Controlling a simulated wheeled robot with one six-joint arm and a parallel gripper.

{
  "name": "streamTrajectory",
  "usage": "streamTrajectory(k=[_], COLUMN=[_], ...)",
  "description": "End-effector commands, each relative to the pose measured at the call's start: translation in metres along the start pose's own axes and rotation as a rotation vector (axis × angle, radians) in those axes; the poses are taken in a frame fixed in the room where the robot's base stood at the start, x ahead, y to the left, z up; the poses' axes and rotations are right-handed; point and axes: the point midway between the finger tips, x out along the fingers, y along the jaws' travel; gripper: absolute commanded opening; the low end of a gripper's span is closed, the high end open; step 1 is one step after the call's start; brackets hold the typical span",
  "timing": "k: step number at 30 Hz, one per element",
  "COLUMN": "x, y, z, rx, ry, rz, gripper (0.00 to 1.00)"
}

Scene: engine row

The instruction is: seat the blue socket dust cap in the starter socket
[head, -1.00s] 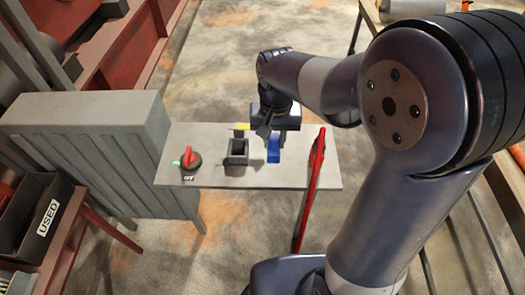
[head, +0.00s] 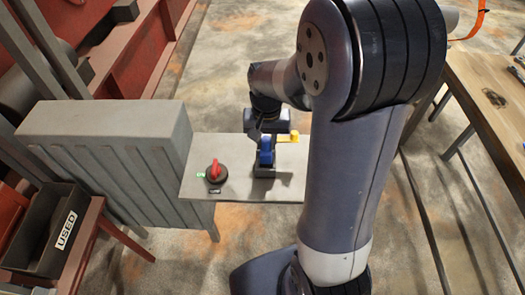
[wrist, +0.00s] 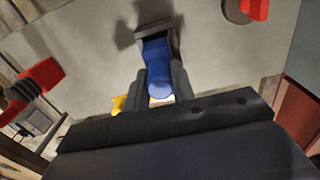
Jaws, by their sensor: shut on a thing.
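The blue dust cap (head: 266,150) is held between the fingers of my gripper (head: 264,142) at the black starter socket (head: 265,172) on the grey panel. In the wrist view the two dark fingers (wrist: 159,72) are closed on both sides of the blue cap (wrist: 158,52). The dark socket (wrist: 153,27) lies straight beyond the cap's far end and looks in line with it. The cap hides most of the socket opening, so I cannot tell whether it is inside or just in front.
A red rotary switch (head: 215,172) is left of the socket on the panel (head: 235,185). A yellow piece (head: 290,137) is just right of my gripper. A red-handled lever (wrist: 35,82) shows in the wrist view. A grey ribbed cabinet (head: 105,150) stands left.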

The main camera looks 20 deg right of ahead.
Motion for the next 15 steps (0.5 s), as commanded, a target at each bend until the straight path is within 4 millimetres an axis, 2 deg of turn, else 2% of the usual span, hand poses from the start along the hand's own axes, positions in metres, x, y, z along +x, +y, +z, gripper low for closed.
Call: streamTrajectory(k=[9, 15], x=[0.037, 0.043], y=[0.000, 0.000], z=[0.001, 0.000], rx=[-0.001, -0.001], ry=[-0.003, 0.000], rz=[0.001, 0.000], gripper=[0.01, 0.01])
